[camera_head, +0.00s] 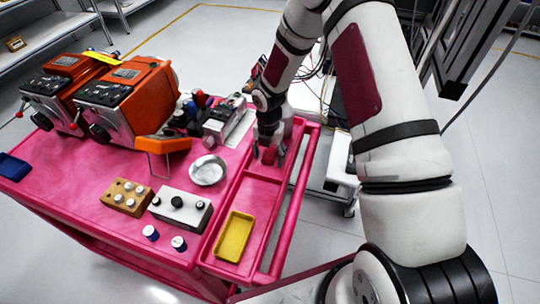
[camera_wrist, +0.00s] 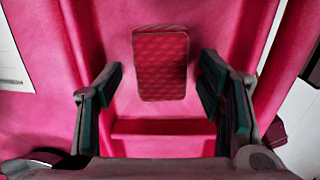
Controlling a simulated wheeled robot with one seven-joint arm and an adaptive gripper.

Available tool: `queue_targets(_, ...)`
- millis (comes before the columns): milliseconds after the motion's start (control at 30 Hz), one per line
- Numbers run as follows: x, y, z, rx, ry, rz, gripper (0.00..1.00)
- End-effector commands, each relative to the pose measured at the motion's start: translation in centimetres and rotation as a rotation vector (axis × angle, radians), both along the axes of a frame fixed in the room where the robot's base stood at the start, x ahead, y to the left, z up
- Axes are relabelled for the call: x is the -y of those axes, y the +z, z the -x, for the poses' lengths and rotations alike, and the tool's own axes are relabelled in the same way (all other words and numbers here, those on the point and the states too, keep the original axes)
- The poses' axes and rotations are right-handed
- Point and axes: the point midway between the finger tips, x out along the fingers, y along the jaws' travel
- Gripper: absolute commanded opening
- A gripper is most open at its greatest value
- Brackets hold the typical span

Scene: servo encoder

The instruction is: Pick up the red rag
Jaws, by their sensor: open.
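The red rag (camera_wrist: 160,64) is a small quilted rectangle on the pink surface of the cart. In the wrist view it sits upper middle, beyond and between the two fingers of my gripper (camera_wrist: 161,90). The fingers are spread wide on either side and hold nothing. In the head view my gripper (camera_head: 268,152) points down over the narrow side tray of the pink cart, and the rag (camera_head: 269,156) shows as a small red patch between the fingers. I cannot tell the exact height of the fingertips above it.
The pink cart (camera_head: 80,190) has raised tray walls and a side rail (camera_head: 293,205) close to my gripper. A yellow tray (camera_head: 234,236) lies nearer in the same side tray. A metal bowl (camera_head: 208,170), a grey box (camera_head: 181,208) and orange machines (camera_head: 128,98) stand to the left.

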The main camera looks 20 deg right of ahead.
Motion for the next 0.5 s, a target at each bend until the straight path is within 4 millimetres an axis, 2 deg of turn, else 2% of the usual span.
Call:
queue_targets(67, 0.01, 0.01, 0.0, 0.0, 0.0, 0.0, 0.62)
queue_targets(200, 0.01, 0.02, 0.01, 0.0, 0.0, 0.0, 0.3)
queue_targets(267, 0.02, 0.03, 0.01, 0.0, 0.0, 0.0, 0.19)
queue_targets(500, 0.01, 0.03, 0.02, -0.001, 0.0, 0.0, 0.15)
